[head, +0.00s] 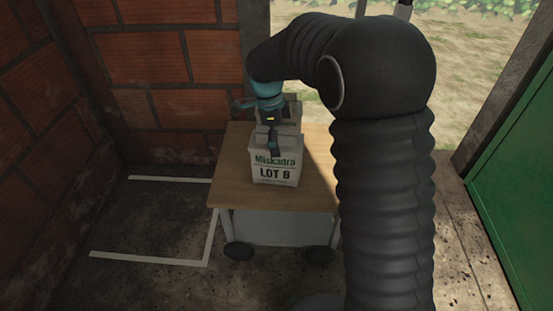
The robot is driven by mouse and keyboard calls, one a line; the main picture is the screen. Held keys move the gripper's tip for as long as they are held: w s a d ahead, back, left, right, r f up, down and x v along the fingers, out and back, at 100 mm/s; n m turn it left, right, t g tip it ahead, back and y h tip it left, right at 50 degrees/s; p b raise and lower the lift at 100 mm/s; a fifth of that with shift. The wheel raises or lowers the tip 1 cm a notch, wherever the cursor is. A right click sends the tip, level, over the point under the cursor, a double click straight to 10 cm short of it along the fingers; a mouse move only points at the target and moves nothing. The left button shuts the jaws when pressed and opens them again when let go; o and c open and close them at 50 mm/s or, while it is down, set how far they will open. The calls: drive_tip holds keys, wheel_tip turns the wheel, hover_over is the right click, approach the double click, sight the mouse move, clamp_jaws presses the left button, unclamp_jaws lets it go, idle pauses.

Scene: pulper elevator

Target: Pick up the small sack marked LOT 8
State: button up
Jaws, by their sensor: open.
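The small sack marked LOT 8 (274,172) stands upright on the wooden top of a small cart (228,180). It is pale, with "Miskadra" and "LOT 8" printed on its front. My gripper (272,148) is open and points down at the top of the sack. A finger overlaps the sack's upper front edge in the picture; I cannot tell whether it touches. The far finger is hidden.
Brick walls (150,60) stand at the left and behind the cart. White lines (150,259) mark a bare floor patch left of the cart. A green panel (515,200) is at the right. An opening at the back shows ground outside.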

drive_tip(key=shift+f, duration=0.1)
drive_tip(key=shift+c, duration=0.3)
drive_tip(key=c, duration=1.5)
